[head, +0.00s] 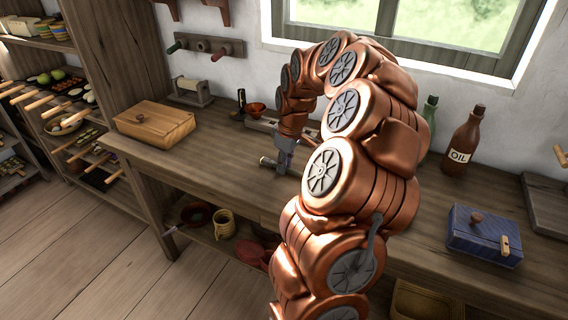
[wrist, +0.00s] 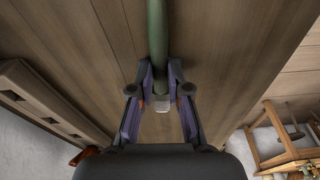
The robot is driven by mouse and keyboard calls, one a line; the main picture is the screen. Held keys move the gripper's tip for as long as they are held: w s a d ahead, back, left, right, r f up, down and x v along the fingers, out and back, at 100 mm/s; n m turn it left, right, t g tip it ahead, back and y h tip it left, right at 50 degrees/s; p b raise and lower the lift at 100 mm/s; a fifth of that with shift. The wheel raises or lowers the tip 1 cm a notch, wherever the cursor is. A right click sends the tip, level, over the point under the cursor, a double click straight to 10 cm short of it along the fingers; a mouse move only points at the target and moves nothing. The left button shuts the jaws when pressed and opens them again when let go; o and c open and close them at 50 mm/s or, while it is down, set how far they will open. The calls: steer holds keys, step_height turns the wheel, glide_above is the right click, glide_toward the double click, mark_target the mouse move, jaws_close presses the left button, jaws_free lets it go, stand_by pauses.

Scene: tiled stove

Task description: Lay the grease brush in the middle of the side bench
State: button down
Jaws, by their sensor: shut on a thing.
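My gripper (head: 284,158) is low over the wooden side bench (head: 225,160), left of the middle of the picture. In the wrist view its two fingers (wrist: 161,82) are closed around a slim green rod, which I take to be the grease brush (wrist: 156,35). The rod runs from between the fingers to the top edge, and its far end is out of view. In the head view a small pale end of the held thing (head: 268,161) shows left of the fingers. I cannot tell whether it touches the bench top.
A wooden box (head: 154,124) stands on the bench to the left. A slotted wooden rack (wrist: 45,95) lies along the wall side. A brown oil bottle (head: 464,143) and a blue box (head: 484,235) stand to the right. Bare bench lies left of my gripper.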

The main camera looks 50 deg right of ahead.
mark_target(290, 169)
steer(key=c, duration=1.1)
jaws_free()
steer(key=r, duration=0.4)
steer(key=s+r, duration=0.1)
steer(key=r, duration=0.7)
steer(key=shift+s+d, duration=0.1)
steer(key=shift+s, duration=0.3)
steer(key=s+a+g, duration=0.1)
steer(key=s+a, duration=0.1)
steer(key=a, duration=0.9)
steer(key=s+a+g, duration=0.1)
steer(key=s+a, duration=0.1)
steer(key=a, duration=1)
steer(key=s+a+f, duration=0.2)
steer(key=s+a, duration=0.1)
steer(key=s, duration=0.3)
steer(key=s+a+f+m+g, duration=0.1)
steer(key=s+a+f, duration=0.2)
steer(key=s, duration=0.3)
steer(key=s+a+f+m+g, duration=0.1)
steer(key=s+a+f, duration=0.2)
steer(key=s, duration=0.3)
steer(key=shift+s+a+f, duration=0.2)
steer(key=shift+s+a, duration=0.05)
steer(key=shift+a, duration=0.3)
